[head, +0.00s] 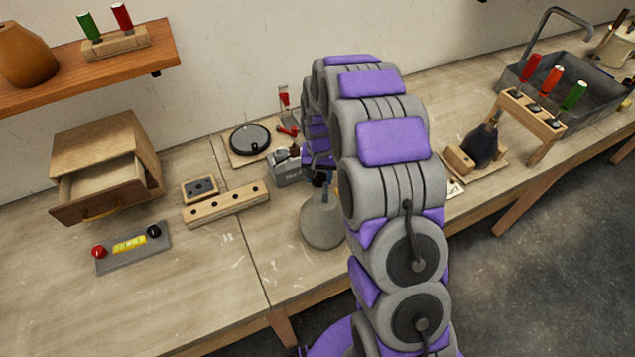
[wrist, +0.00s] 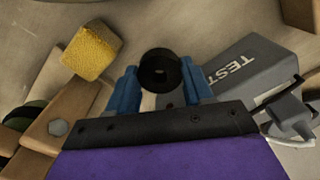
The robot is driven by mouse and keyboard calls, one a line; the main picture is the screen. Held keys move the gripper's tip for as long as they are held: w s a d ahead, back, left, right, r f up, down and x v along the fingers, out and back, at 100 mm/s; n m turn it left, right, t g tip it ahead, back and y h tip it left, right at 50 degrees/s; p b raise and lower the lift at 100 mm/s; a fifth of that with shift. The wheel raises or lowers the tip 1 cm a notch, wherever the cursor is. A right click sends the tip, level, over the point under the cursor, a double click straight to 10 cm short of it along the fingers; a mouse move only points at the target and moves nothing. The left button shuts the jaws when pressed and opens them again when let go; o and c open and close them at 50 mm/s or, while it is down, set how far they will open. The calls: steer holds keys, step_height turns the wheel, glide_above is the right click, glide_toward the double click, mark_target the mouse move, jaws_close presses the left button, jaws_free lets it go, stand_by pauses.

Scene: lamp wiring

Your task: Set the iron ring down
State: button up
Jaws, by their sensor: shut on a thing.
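The iron ring (wrist: 147,68) is a thick black ring with a round hole, in the wrist view. My gripper (wrist: 160,88) has its two blue fingers on either side of it and is shut on it. The ring is seen against the pale wooden bench top; its height above the bench is hard to tell. In the head view my gripper is mostly hidden behind my own arm, near the grey tester box (head: 290,168), and the ring cannot be made out clearly.
In the wrist view the grey TEST box (wrist: 240,80) is close on the right and a yellow sponge-like block (wrist: 90,52) is at upper left. A grey round base (head: 322,228) and a wooden strip with holes (head: 226,204) stand nearby. The bench's front left is clear.

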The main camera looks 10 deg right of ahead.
mark_target(315, 185)
step_height(315, 185, down, 2)
steer(key=shift+f, duration=0.15)
steer(key=shift+a+f, duration=0.25)
steer(key=shift+a, duration=0.5)
steer(key=shift+a+f, duration=0.2)
steer(key=shift+a, duration=0.5)
steer(key=shift+d+f, duration=0.1)
steer(key=shift+d, duration=0.05)
steer(key=o, duration=1.1)
steer(key=shift+d, duration=1.1)
steer(key=shift+o, duration=0.8)
steer(key=shift+f, duration=0.1)
steer(key=shift+s+a, duration=0.1)
steer(key=shift+a, duration=0.55)
steer(key=shift+f, duration=0.1)
steer(key=shift+d+b, duration=0.2)
steer(key=shift+b, duration=0.1)
steer(key=shift+s, duration=0.1)
